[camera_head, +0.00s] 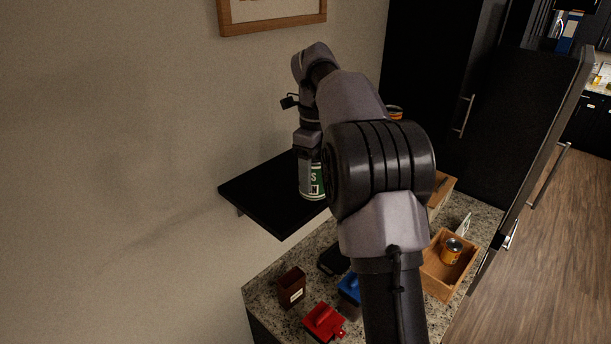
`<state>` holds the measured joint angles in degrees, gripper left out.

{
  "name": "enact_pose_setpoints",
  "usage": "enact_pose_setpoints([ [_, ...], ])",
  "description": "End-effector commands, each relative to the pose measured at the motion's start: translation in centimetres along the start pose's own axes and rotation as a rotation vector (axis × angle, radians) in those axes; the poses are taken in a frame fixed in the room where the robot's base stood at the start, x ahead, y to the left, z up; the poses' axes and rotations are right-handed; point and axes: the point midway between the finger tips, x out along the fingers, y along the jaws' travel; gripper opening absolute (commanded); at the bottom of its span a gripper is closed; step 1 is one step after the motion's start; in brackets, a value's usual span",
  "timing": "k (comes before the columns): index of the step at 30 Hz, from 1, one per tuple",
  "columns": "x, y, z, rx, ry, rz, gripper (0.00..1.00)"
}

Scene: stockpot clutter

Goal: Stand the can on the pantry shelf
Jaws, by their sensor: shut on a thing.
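The can (317,186) has a green label and a pale lower band, and it is upright at the black wall shelf (258,197). My gripper (309,160) points down from above and is shut on the can. The can's lower end appears at the shelf's surface; I cannot tell whether it touches. My arm hides the right part of the shelf and part of the can.
Below the shelf is a granite counter (264,293) with a brown box (291,287), a red container (324,322) and a blue one (349,288). A wooden crate (436,283) holds a small orange can (452,250). The shelf's left part is bare.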

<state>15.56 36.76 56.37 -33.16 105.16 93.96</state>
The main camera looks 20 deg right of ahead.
Motion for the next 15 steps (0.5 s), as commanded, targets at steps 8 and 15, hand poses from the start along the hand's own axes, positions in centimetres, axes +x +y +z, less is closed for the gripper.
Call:
enact_pose_setpoints([
  [8, 2.8, 0.6, 2.3, 0.0, 0.002, 0.0, 0.0],
  [15, 3.7, 0.5, 2.3, 0.0, -0.001, -0.002, 0.0],
])
